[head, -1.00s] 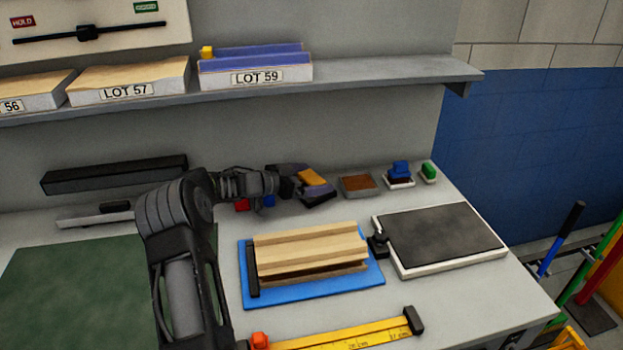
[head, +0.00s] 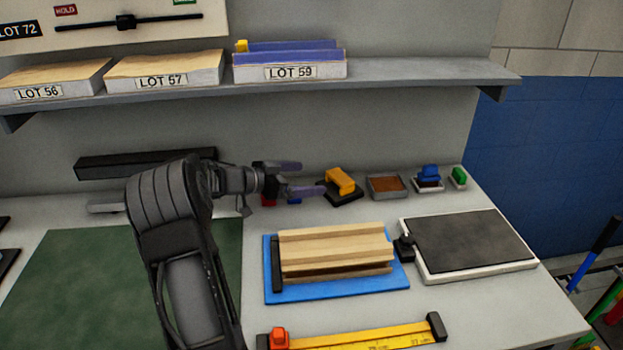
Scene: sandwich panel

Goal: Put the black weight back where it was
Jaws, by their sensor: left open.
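The black weight (head: 343,195), a dark block with a yellow handle (head: 341,180), sits on the bench near the back wall. It stands left of a small tray with a brown surface (head: 387,187). My left gripper (head: 308,179) is just left of the weight, its two fingers spread apart with nothing between them. The fingers point right toward the weight and look clear of the handle. My right gripper is not in view.
A blue board with a wooden piece (head: 335,250) and a dark-topped plate (head: 475,241) lie in front. Blue (head: 428,177) and green (head: 458,176) items stand at the back right. A yellow ruler (head: 370,337) lies at the front. The shelf (head: 420,75) overhangs the back.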

